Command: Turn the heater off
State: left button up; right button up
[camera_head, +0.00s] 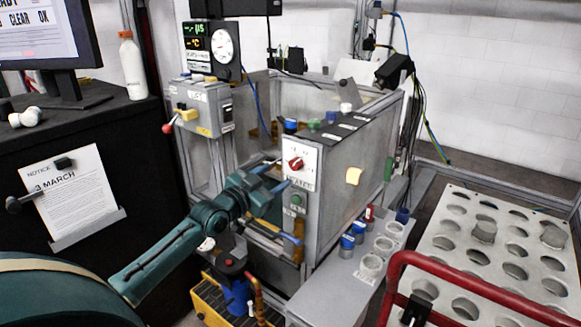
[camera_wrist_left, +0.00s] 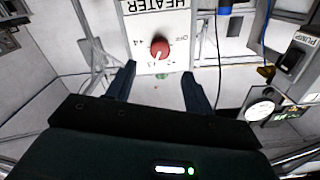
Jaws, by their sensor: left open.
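The heater's red knob (camera_head: 296,163) sits on a white dial plate on the front of the grey cabinet. In the left wrist view the knob (camera_wrist_left: 160,48) shows upside down below the word HEATER, with OFF on the right and numbers around it. Its white mark points down-left, away from OFF and close to the 3. My left gripper (camera_head: 281,175) is open in front of the panel, its fingertips just short of the knob. In the wrist view the open fingers (camera_wrist_left: 159,76) lie to either side of the knob's line, empty. My right gripper is not in view.
A green button (camera_head: 296,199) sits below the dial. A control box with a red-tipped lever (camera_head: 168,127) stands to the left. A shelf with blue-capped vials (camera_head: 347,242) and a holed rack with a red rail (camera_head: 480,285) lie to the right. A monitor (camera_head: 45,35) stands at far left.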

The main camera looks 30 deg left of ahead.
aim_at(293, 165)
pick_arm(q)
jog(key=w, duration=0.7)
jog(key=shift+w+d, duration=0.2)
jog(key=shift+d, duration=0.1)
jog(key=shift+c, duration=0.2)
jog(key=c, duration=0.9)
